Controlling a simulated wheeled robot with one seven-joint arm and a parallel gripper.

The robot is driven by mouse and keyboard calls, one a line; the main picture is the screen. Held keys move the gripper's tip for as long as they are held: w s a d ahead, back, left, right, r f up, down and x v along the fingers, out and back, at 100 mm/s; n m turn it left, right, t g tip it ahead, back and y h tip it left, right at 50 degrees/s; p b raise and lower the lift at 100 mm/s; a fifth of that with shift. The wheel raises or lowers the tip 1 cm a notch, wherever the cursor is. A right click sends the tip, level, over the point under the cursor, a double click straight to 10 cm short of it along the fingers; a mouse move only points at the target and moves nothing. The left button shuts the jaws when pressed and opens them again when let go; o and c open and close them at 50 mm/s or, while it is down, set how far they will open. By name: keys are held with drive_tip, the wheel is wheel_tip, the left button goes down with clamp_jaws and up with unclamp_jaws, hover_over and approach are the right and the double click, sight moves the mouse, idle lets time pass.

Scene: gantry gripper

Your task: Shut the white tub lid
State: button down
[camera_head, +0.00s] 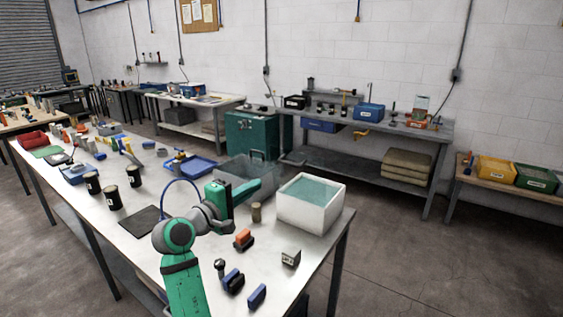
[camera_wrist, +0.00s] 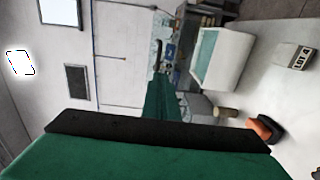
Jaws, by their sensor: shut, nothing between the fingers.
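The white tub (camera_head: 308,217) stands on the near bench close to its right end. Its top shows a teal, see-through surface (camera_head: 310,190) inside the white rim; I cannot tell whether this is the lid or the inside. The tub (camera_wrist: 222,65) shows sideways at the upper right in the wrist view, with the teal surface on its left. My green gripper (camera_head: 252,186) is to the left of the tub, apart from it and above the bench. In the wrist view the shut fingers (camera_wrist: 160,80) point away, with nothing held.
A grey see-through bin (camera_head: 262,186) stands behind my gripper. A small brown cylinder (camera_head: 256,212), an orange-and-black item (camera_head: 243,240) and a labelled block (camera_head: 291,258) sit near the tub. Black cans (camera_head: 132,176) and a dark mat (camera_head: 145,220) lie left.

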sight(287, 164)
drive_tip(key=x, duration=1.4)
drive_tip(key=shift+w+r, duration=0.1)
drive_tip(key=shift+w, duration=0.15)
